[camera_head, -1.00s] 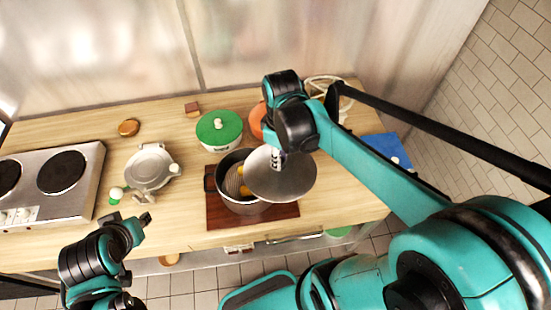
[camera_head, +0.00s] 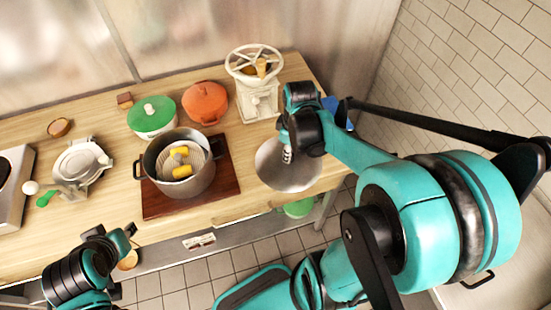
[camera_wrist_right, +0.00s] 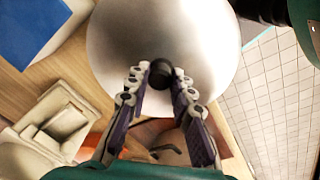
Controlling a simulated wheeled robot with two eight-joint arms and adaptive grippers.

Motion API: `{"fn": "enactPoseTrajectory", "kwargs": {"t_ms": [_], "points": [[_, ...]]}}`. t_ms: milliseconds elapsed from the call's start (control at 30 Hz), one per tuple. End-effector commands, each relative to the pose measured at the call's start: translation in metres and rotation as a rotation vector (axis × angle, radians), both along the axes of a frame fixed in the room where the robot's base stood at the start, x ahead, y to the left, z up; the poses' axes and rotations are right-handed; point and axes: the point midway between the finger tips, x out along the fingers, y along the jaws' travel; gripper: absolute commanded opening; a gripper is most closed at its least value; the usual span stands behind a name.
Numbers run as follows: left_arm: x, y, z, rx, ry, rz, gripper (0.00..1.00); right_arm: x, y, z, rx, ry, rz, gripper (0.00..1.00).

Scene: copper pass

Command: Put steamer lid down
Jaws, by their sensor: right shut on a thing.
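The steamer lid (camera_head: 277,174) is a round grey metal disc with a black knob (camera_wrist_right: 161,72). My right gripper (camera_head: 288,154) is shut on the knob; its fingers (camera_wrist_right: 160,82) also show in the right wrist view. The lid is over the counter's front right part, to the right of the pot; I cannot tell whether it touches the counter. The grey steamer pot (camera_head: 202,181) stands uncovered on a dark red wooden board (camera_head: 222,183), with yellow pieces (camera_head: 180,172) inside. My left gripper (camera_head: 128,234) is empty by the counter's front edge, its opening unclear.
A green-lidded pot (camera_head: 140,119), an orange pot (camera_head: 206,100) and a white appliance with a wheel-like top (camera_head: 259,103) stand behind. A blue thing (camera_wrist_right: 28,28) lies nearby. A grey metal press-like item (camera_head: 80,162) and a hob (camera_head: 12,190) are at left.

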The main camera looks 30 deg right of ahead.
Motion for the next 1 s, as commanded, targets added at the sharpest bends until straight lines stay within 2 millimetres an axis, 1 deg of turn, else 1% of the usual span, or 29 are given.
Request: {"fn": "enactPoseTrajectory", "kwargs": {"t_ms": [33, 200, 300, 400, 567, 733, 800, 1000], "points": [[0.000, 0.000, -0.007, 0.000, 0.000, 0.000, 0.30, 0.015, 0.003, -0.011, 0.000, -0.001, 0.004, 0.00], [0.000, 0.000, -0.018, 0.000, 0.000, 0.000, 0.30, 0.054, 0.011, -0.035, 0.000, 0.000, 0.002, 0.00], [0.000, 0.000, -0.022, 0.000, 0.000, 0.000, 0.30, 0.070, 0.015, -0.045, 0.000, 0.000, 0.002, 0.00], [0.000, 0.000, -0.023, 0.000, 0.000, 0.000, 0.30, 0.080, 0.017, -0.050, 0.000, 0.000, 0.000, 0.00], [0.000, 0.000, -0.026, 0.000, 0.000, 0.000, 0.30, 0.084, 0.018, -0.057, 0.000, 0.000, 0.000, 0.00], [0.000, 0.000, -0.036, 0.000, 0.000, 0.000, 0.30, 0.084, 0.018, -0.083, 0.000, 0.000, 0.000, 0.00], [0.000, 0.000, -0.038, 0.000, 0.000, 0.000, 0.30, 0.084, 0.018, -0.091, 0.000, 0.000, 0.000, 0.00], [0.000, 0.000, -0.037, 0.000, 0.000, 0.000, 0.30, 0.083, 0.018, -0.091, 0.000, 0.000, 0.000, 0.00]]}}
